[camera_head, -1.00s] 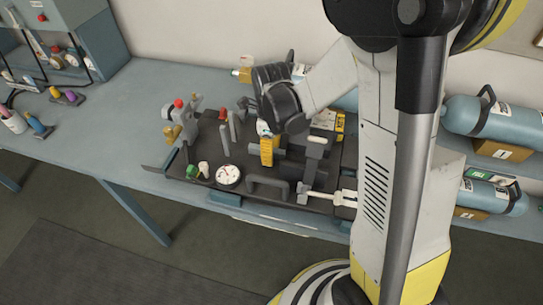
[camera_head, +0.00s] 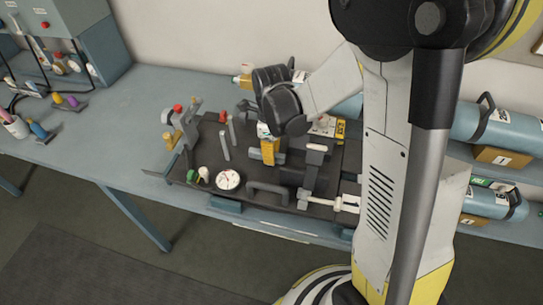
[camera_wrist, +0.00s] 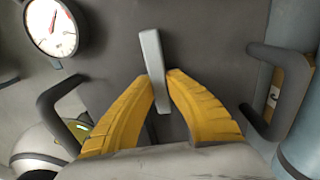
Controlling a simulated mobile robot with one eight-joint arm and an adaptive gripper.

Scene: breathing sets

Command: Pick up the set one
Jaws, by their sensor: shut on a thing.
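My gripper (camera_wrist: 164,78) has yellow fingers closed on a light grey bar (camera_wrist: 152,52) in the wrist view. The bar stands over a dark plate (camera_wrist: 105,25), with a dark handle to each side. In the head view my gripper (camera_head: 267,152) is over the dark board (camera_head: 232,186) on the bench; my wrist hides part of the board. Blue cylinders lie at the right: an upper one (camera_head: 503,125) above a block marked 1 (camera_head: 503,156), and a lower one (camera_head: 497,200). I cannot tell from these views which pieces make up set one.
A round white gauge (camera_head: 228,179) sits at the board's front; a gauge also shows in the wrist view (camera_wrist: 50,27). A dark handle (camera_head: 268,190) and grey uprights (camera_head: 224,146) stand nearby. The blue bench (camera_head: 120,120) has free room left of the board.

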